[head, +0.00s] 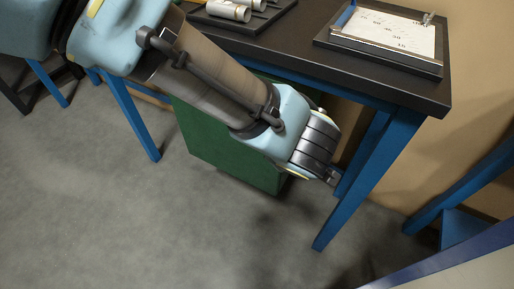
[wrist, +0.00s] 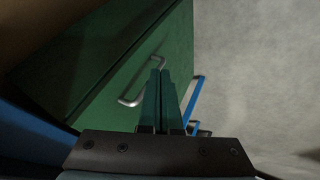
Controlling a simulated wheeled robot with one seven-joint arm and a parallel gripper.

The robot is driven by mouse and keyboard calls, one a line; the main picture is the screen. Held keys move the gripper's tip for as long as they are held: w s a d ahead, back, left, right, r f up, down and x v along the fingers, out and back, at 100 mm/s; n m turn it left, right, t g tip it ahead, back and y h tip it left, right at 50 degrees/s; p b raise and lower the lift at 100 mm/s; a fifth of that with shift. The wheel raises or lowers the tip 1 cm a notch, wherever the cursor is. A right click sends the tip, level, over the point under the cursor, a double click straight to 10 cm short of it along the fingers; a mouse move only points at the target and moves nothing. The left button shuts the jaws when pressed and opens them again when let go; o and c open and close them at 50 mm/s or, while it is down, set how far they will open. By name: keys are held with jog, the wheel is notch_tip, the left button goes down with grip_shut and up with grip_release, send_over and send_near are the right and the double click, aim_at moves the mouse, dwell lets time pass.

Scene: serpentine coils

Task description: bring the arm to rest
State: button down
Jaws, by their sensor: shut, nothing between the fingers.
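My arm reaches down in front of the table in the head view, and my gripper (head: 333,178) is at its lower end, beside the table's blue leg. In the wrist view my gripper (wrist: 163,75) shows with its two dark green fingers pressed together and nothing between them. Beyond the fingers is a green cabinet (wrist: 95,75) with a metal handle (wrist: 135,92). The fingers overlap the handle in the picture; I cannot tell whether they touch it.
A dark-topped table (head: 290,55) with blue legs stands over the green cabinet (head: 215,150). On it are a tray with pale cylinders (head: 228,10) and a clipboard-like board with paper (head: 385,32). Blue furniture stands at the right. The grey floor (head: 120,220) at the front left is clear.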

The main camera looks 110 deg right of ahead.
jog(key=shift+w+a+r, duration=0.1)
jog(key=shift+a+r, duration=0.2)
jog(key=shift+r, duration=0.05)
